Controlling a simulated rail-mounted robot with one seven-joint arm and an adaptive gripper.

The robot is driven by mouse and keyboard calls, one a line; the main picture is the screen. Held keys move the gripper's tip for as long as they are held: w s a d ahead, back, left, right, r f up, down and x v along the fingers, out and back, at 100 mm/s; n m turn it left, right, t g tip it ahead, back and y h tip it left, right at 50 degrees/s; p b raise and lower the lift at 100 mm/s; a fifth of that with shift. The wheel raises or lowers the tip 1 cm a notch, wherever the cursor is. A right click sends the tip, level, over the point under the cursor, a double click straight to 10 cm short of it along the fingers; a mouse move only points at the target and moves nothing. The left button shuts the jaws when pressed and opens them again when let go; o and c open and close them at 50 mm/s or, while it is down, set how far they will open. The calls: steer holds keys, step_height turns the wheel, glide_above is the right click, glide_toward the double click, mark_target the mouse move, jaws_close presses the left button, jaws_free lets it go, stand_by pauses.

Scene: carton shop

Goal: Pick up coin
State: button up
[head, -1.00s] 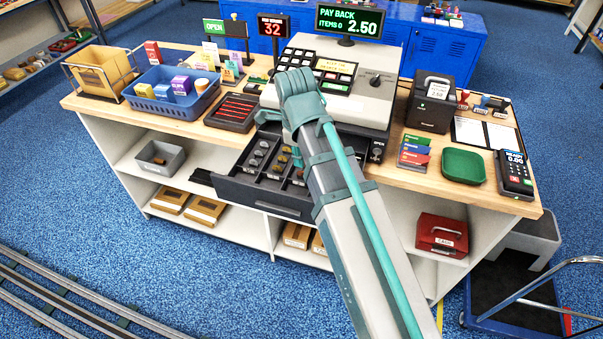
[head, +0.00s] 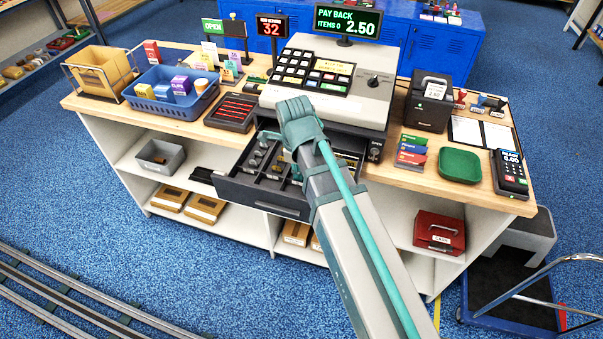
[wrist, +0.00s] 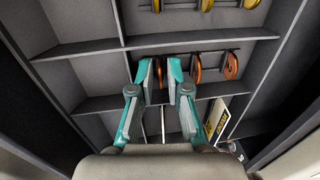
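The open cash drawer (head: 262,197) shows in the head view, its compartments partly behind my arm. In the wrist view my gripper (wrist: 160,66) is over a drawer compartment (wrist: 95,103), its fingers apart. A copper coin (wrist: 158,72) stands on edge between the fingertips, with visible gaps to both fingers. A second copper coin (wrist: 196,68) is just right of the right fingertip, and a third copper coin (wrist: 231,65) is farther right in the same row.
Gold coins (wrist: 206,4) stand in the compartment above. Thin drawer dividers (wrist: 80,48) run close around my fingers. The register (head: 335,85) stands behind the drawer, its display (head: 348,22) reading PAY BACK 2.50. A green tray (head: 460,165) is on the counter at right.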

steer(key=shift+c, duration=0.3)
jaws_close()
steer(key=shift+r, duration=0.1)
steer(key=shift+r, duration=0.7)
steer(key=s+a+r+b, duration=0.1)
steer(key=s+a+r, duration=0.2)
steer(key=s+r, duration=0.8)
steer(key=s, duration=0.2)
steer(key=shift+s+r+b, duration=0.25)
steer(key=shift+s+b, duration=0.05)
steer(key=shift+b, duration=0.1)
steer(key=shift+a, duration=0.1)
